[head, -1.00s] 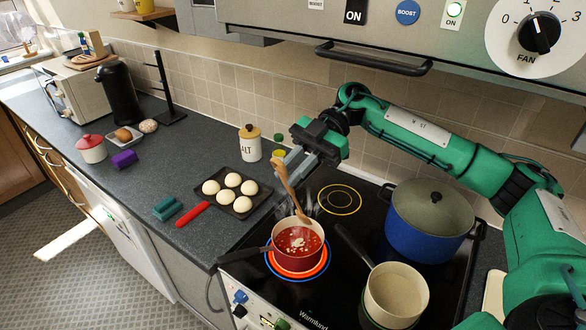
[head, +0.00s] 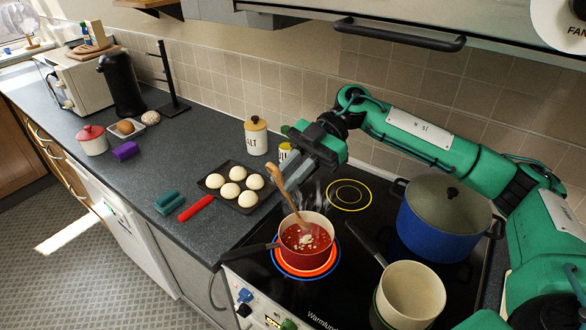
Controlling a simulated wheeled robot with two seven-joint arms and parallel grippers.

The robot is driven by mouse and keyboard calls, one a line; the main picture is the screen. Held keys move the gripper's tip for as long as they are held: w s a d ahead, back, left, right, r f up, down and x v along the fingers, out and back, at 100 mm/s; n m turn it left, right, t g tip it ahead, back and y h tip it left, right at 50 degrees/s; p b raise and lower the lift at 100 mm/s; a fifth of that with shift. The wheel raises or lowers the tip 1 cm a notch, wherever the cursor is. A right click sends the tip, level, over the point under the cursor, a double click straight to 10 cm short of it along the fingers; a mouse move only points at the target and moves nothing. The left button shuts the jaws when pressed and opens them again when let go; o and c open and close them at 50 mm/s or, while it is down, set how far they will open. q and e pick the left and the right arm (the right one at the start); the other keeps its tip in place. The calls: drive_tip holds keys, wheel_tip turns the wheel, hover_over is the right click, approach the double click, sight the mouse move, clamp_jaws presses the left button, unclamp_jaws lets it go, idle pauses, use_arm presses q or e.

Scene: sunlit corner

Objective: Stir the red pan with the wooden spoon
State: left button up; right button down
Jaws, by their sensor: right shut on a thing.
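The red pan (head: 304,262) sits on the glowing front-left ring of the hob, its dark handle pointing left. It holds red sauce (head: 296,241) with pale bits in it. My right gripper (head: 291,180) is above and behind the pan, shut on the upper part of the wooden spoon (head: 281,188). The spoon slants down to the right, and its lower end is inside the pan's rim. I cannot tell how deep it reaches into the sauce. Steam rises near the spoon. My left gripper is not in view.
A blue lidded pot (head: 438,228) and a cream pan (head: 412,290) stand to the right on the hob. A dark tray (head: 243,207) of pale round pieces, a red-handled item (head: 195,208) and a salt jar (head: 256,138) are on the counter. The rear ring (head: 349,195) is empty.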

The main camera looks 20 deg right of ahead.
drive_tip(key=shift+s+a+f+b, duration=0.1)
drive_tip(key=shift+a+f+b, duration=0.15)
drive_tip(key=shift+f, duration=0.15)
drive_tip(key=shift+s+a+f+b, duration=0.1)
drive_tip(key=shift+f+b, duration=0.1)
drive_tip(key=shift+f, duration=0.2)
drive_tip(key=shift+w+d+f, duration=0.1)
drive_tip(key=shift+w+f, duration=0.05)
drive_tip(key=shift+f, duration=0.1)
drive_tip(key=shift+w+d+f+b, duration=0.1)
drive_tip(key=shift+d+f+b, duration=0.15)
drive_tip(key=shift+f, duration=0.35)
drive_tip(key=shift+w+d+f+b, duration=0.1)
drive_tip(key=shift+d+f+b, duration=0.15)
drive_tip(key=shift+f, duration=0.35)
drive_tip(key=shift+w+d+f+b, duration=0.15)
drive_tip(key=shift+d+f+b, duration=0.1)
drive_tip(key=shift+f, duration=0.45)
drive_tip(key=shift+w+d+f+b, duration=0.2)
drive_tip(key=shift+d+f, duration=0.1)
drive_tip(key=shift+f, duration=0.4)
drive_tip(key=shift+w+d+f+b, duration=0.15)
drive_tip(key=shift+d+f+b, duration=0.1)
drive_tip(key=shift+f, duration=0.45)
